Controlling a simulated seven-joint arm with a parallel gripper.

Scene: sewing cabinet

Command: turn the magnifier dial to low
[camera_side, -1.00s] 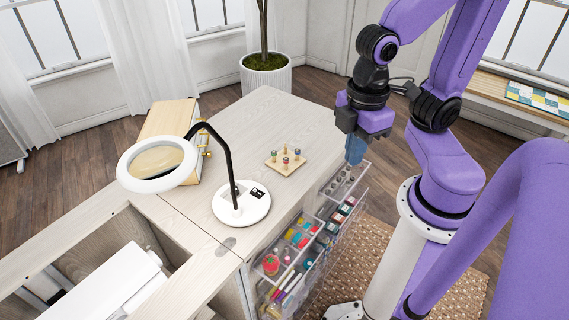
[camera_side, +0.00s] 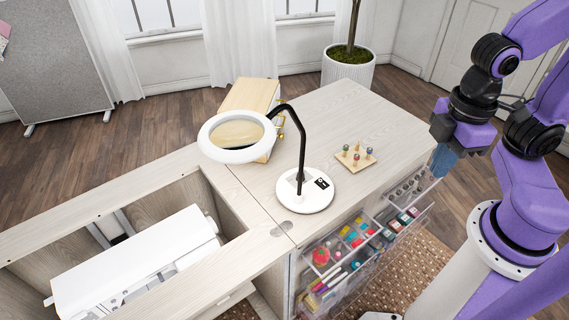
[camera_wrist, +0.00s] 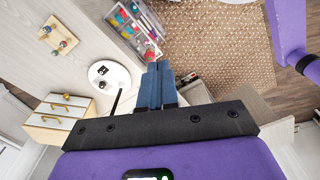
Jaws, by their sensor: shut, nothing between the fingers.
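The magnifier lamp has a white ring head (camera_side: 237,132) around a lens, a black bent arm and a round white base (camera_side: 304,196) on the cabinet top. A small black-and-white dial (camera_side: 321,183) sits on the base's right side. The base also shows in the wrist view (camera_wrist: 109,82), with a small dark patch, the dial (camera_wrist: 102,71), on it. My gripper (camera_side: 440,170) has blue fingers and hangs over the cabinet's right edge, well apart from the lamp. Its fingers (camera_wrist: 157,75) look closed together and empty in the wrist view.
A wooden peg board with several spools (camera_side: 356,158) stands between the lamp and my gripper. Clear open drawers (camera_side: 365,235) with sewing supplies jut from the cabinet front. A wooden box (camera_side: 250,95) stands behind the ring. A sewing machine (camera_side: 135,260) lies in the left recess.

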